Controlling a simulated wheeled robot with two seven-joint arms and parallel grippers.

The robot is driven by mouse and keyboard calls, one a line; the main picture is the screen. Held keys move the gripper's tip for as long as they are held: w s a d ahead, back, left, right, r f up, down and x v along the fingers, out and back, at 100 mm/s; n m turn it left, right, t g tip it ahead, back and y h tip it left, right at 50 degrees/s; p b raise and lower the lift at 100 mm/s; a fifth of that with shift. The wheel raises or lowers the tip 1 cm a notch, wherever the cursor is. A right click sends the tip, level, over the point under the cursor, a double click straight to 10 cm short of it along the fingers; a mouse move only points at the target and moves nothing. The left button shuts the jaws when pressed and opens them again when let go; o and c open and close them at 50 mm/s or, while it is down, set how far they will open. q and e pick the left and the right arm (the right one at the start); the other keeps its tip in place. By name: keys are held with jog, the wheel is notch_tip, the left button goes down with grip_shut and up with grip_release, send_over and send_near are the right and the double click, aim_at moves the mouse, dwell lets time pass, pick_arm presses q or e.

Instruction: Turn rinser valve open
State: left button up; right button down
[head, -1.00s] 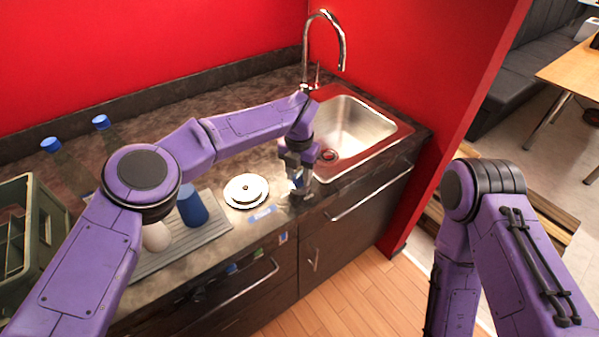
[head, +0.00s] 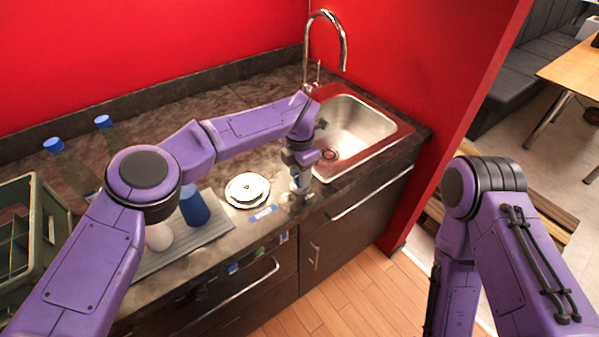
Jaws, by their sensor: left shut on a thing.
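The rinser (head: 247,190), a round white and metal disc, sits on the dark counter left of the sink. My left gripper (head: 299,187) points down at the counter's front edge, just right of the rinser. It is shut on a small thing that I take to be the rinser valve. The gripper and wrist mostly hide it, so its angle cannot be told. My right arm is folded at the right, and its gripper is out of the picture.
The sink (head: 389,132) with a tall tap (head: 342,45) is behind and right of the gripper. A blue cup (head: 194,207) and a pale cup (head: 159,237) stand on a grey ridged mat (head: 211,232). Blue-capped bottles (head: 103,122) and a crate (head: 50,228) are at the left. A blue label (head: 263,213) lies in front of the rinser.

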dwell(0.3)
pick_arm(q)
jog(key=o, duration=1.1)
jog(key=shift+w+d, duration=0.1)
jog(key=shift+c, duration=0.2)
jog(key=shift+w+d+f, duration=0.1)
jog(key=shift+w, duration=0.05)
jog(key=shift+r, duration=0.2)
notch_tip(320, 180, up, 10)
jog(key=b, duration=0.2)
